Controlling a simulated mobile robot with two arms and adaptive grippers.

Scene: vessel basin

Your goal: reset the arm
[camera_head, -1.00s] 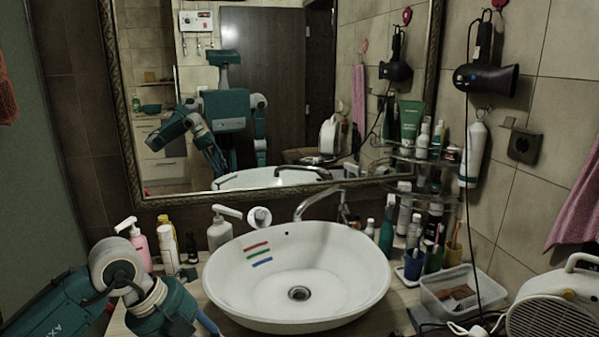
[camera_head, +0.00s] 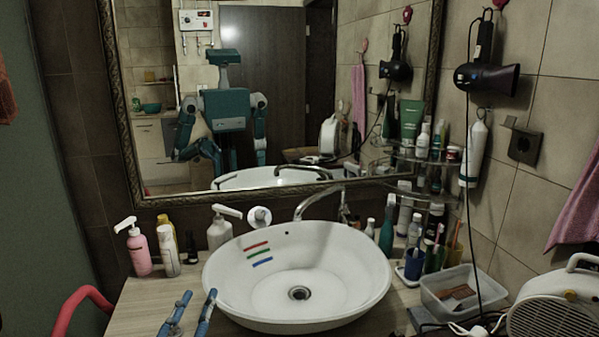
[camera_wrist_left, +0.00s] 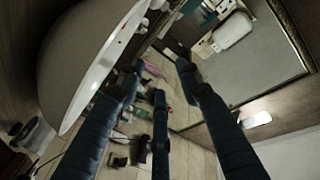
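My left gripper (camera_head: 190,314) shows at the bottom of the head view, left of the basin. Its blue fingers point up in the picture and stand apart with nothing between them. In the left wrist view the dark blue fingers of the left gripper (camera_wrist_left: 158,72) are also spread and empty. The rest of my left arm is below the head view's edge. The white oval basin (camera_head: 325,265) is just right of the gripper and looks empty, with three coloured stripes inside. The basin's pale rim (camera_wrist_left: 103,72) shows at the left wrist view's upper left. My right gripper is not directly visible.
The wooden counter (camera_head: 140,300) left of the basin is mostly clear. A pink pump bottle (camera_head: 139,253) and other bottles stand behind. A curved red tube (camera_head: 70,305) is at lower left. Toiletries, a clear tub (camera_head: 462,290) and a white heater (camera_head: 555,310) are right.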

